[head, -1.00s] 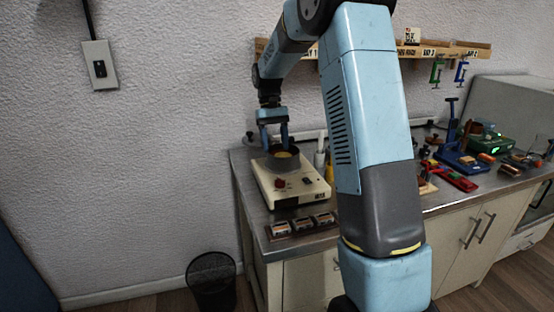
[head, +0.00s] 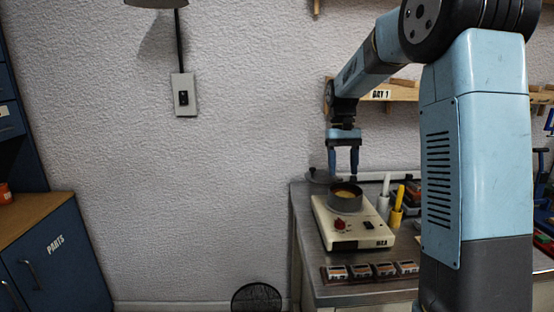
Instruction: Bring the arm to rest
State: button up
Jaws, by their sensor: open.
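My gripper (head: 343,172) hangs at the end of my blue arm, pointing down. Its two dark blue fingers are apart, with nothing seen between them. It is above and slightly behind the round dark pot (head: 345,196), and a gap seems to show between the fingertips and the pot. The pot holds something amber and sits on a cream hot-plate unit (head: 352,232) with a red knob. My arm's large upper links fill the right side of the view and hide much of the bench there.
The metal bench (head: 303,225) carries a row of small boxes (head: 370,271) at its front edge. Yellow and white upright items (head: 397,205) stand right of the hot plate. A wire bin (head: 257,298) and a blue PARTS cabinet (head: 60,255) are left.

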jog(key=s+r+t, duration=0.2)
jog(key=s+r, duration=0.2)
jog(key=s, duration=0.4)
jog(key=s+r+t, duration=0.2)
jog(key=s+r, duration=0.1)
jog(key=s, duration=0.4)
jog(key=s+f+t, duration=0.2)
jog(key=s+t, duration=0.2)
jog(key=s, duration=1.1)
jog(key=shift+s+f+t, duration=0.15)
jog(key=shift+s+t, duration=0.1)
jog(key=shift+t, duration=0.15)
jog(key=shift+c, duration=0.5)
